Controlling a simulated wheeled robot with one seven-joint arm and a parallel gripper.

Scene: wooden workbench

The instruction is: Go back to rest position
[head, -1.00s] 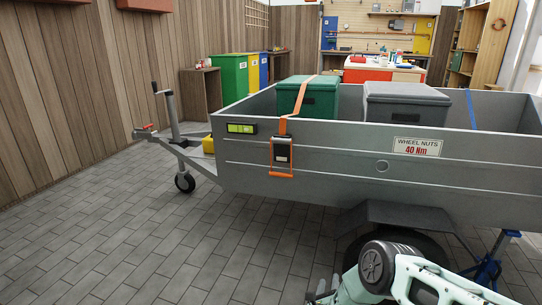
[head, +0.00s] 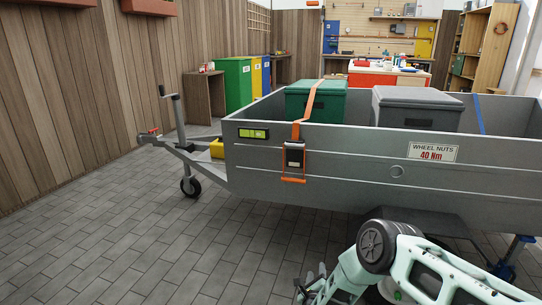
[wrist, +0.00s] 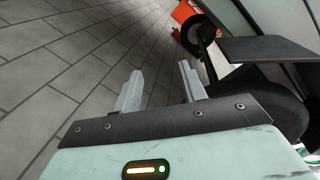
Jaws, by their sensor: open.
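My gripper (head: 311,284) is low at the bottom of the head view, in front of the trailer, with my arm reaching in from the lower right. In the wrist view my gripper (wrist: 160,82) shows two pale fingers spread apart with nothing between them. Paved floor lies below and beyond the fingers. The grey trailer (head: 330,165) stands behind my gripper and apart from it. An orange strap with a ratchet (head: 294,158) hangs over the trailer's side wall.
The trailer's wheel and dark fender (wrist: 270,48) are close on the right in the wrist view. A green box (head: 318,103) and a grey box (head: 418,108) sit in the trailer. A jockey wheel (head: 190,187) stands at left. Paved floor (head: 130,245) is clear at the front left.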

